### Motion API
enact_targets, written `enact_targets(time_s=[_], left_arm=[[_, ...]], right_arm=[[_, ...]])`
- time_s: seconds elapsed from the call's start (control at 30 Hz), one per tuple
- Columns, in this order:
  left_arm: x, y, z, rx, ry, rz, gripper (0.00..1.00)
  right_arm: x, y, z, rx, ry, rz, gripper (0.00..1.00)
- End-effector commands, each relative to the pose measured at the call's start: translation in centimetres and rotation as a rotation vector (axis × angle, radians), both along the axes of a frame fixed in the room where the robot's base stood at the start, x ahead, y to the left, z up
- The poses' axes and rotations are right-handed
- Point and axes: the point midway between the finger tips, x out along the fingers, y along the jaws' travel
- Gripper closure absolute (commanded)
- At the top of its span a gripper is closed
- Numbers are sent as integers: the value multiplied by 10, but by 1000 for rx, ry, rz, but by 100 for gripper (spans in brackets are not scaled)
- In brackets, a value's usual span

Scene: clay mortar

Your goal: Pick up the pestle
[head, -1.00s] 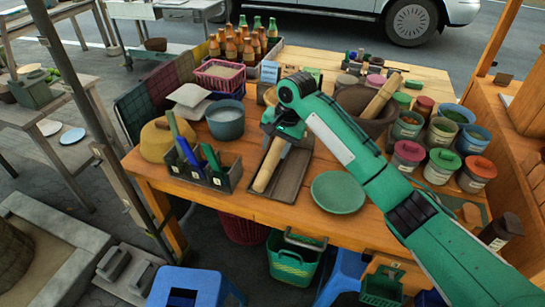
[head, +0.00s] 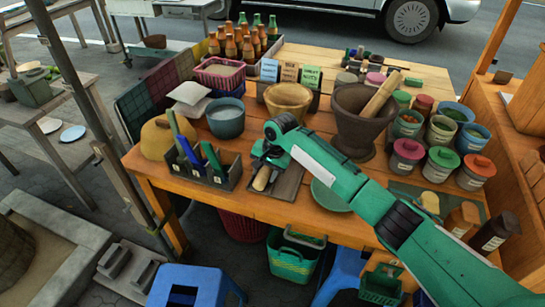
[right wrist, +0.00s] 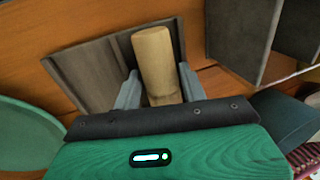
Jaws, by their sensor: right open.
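A light wooden pestle (head: 262,178) lies on a dark tray (head: 288,184) near the table's front edge. My right gripper (head: 265,166) is over it and hides much of it in the head view. In the right wrist view, the pestle (right wrist: 153,58) lies between the two grey fingers of my open right gripper (right wrist: 160,88), with a small gap showing beside it. A dark mortar (head: 357,120) stands to the right with another wooden pestle (head: 382,94) leaning in it. My left gripper is not in view.
A divided holder (head: 205,172) with coloured handles stands just left of the tray. A green plate (head: 328,196) is to its right, partly under my arm. A wooden bowl (head: 288,101) and a blue-grey pot (head: 226,119) stand behind. Several lidded jars fill the right side.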

Motion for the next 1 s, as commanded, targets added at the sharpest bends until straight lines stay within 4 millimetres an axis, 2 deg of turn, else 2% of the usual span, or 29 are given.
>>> enact_targets(time_s=[0.13, 0.17, 0.37, 0.77, 0.87, 1.0], left_arm=[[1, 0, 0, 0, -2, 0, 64], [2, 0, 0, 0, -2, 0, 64], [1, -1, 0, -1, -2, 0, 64], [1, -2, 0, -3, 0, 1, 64], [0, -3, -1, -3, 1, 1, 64], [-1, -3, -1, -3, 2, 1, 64]], right_arm=[[0, 0, 0, 0, 0, 0, 58], [0, 0, 0, 0, 0, 0, 62], [0, 0, 0, 0, 0, 0, 100], [1, 0, 9, 2, -3, 0, 100], [1, 0, 20, 1, -4, 0, 100], [1, 1, 48, 3, -5, 2, 100]])
